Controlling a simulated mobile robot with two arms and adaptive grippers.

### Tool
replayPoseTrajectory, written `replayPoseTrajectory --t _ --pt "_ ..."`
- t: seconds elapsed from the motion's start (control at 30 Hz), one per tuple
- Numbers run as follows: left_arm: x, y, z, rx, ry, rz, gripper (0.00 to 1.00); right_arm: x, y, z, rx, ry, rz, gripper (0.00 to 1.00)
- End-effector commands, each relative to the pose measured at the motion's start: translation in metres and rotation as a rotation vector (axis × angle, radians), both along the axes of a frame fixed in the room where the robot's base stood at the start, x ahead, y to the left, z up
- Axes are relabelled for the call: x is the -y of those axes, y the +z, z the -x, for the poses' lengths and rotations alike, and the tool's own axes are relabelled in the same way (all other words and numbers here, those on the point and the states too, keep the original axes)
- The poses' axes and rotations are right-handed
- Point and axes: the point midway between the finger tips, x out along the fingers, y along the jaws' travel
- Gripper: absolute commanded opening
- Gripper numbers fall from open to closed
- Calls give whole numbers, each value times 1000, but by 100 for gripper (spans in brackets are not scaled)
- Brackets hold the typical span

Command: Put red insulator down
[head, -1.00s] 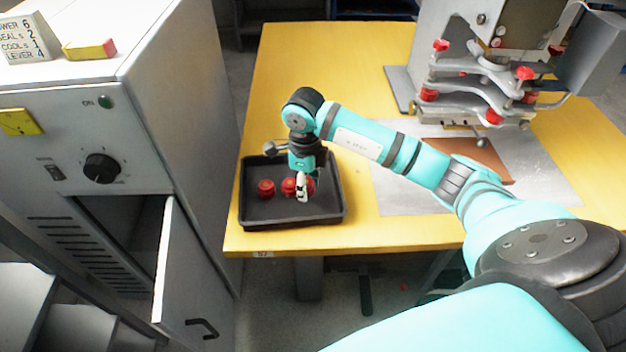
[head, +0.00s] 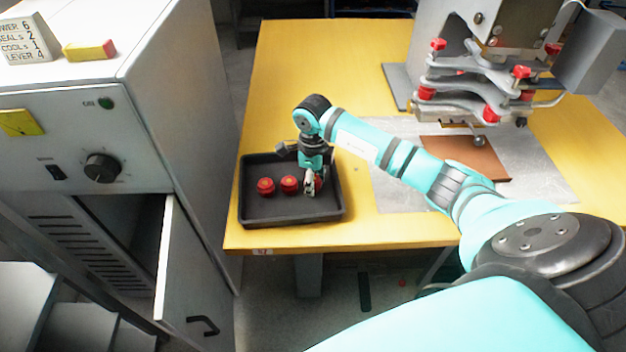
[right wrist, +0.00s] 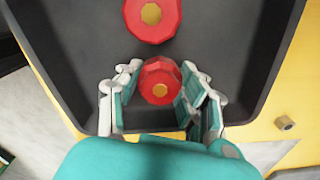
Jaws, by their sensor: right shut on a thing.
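My right gripper (head: 312,188) points down into the black tray (head: 250,217) at the table's front left corner. It is shut on a red insulator with a yellow centre, seen between the fingers in the right wrist view (right wrist: 160,79). In the head view the fingers hide most of it. I cannot tell whether it touches the tray floor. A second red insulator (head: 289,184) stands just left of the gripper, and a third (head: 266,187) further left. One standing insulator (right wrist: 152,14) also shows in the right wrist view, apart from the held one. My left gripper is not in view.
The yellow table (head: 300,80) is clear behind the tray. A press with red knobs (head: 490,70) stands at the back right, with a brown plate (head: 470,160) under it. A grey cabinet (head: 180,110) with its door open (head: 195,275) is at the left.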

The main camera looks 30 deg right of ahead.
Motion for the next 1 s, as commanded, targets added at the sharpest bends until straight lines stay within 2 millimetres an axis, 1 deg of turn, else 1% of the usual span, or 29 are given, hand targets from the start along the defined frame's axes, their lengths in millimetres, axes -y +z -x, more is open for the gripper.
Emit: replayPoseTrajectory --t 0.03,0.17,0.2,0.43,0.53,0.57,0.67,0.9,1.0 --pt "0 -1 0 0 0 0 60 0 -1 0 0 0 0 42" --pt "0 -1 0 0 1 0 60 0 0 0 0 0 0 59" --pt "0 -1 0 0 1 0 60 0 0 0 0 0 0 61" --pt "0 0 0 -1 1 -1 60 0 0 0 0 0 0 61" --pt "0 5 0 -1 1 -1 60 0 6 0 -1 0 -1 61" --pt "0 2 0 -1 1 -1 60 0 7 0 1 0 0 61" --pt "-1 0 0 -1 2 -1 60 0 22 -1 4 2 0 61" --pt "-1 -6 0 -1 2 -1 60 1 74 -1 4 1 2 61" --pt "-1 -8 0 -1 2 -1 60 0 94 -1 4 0 0 61"
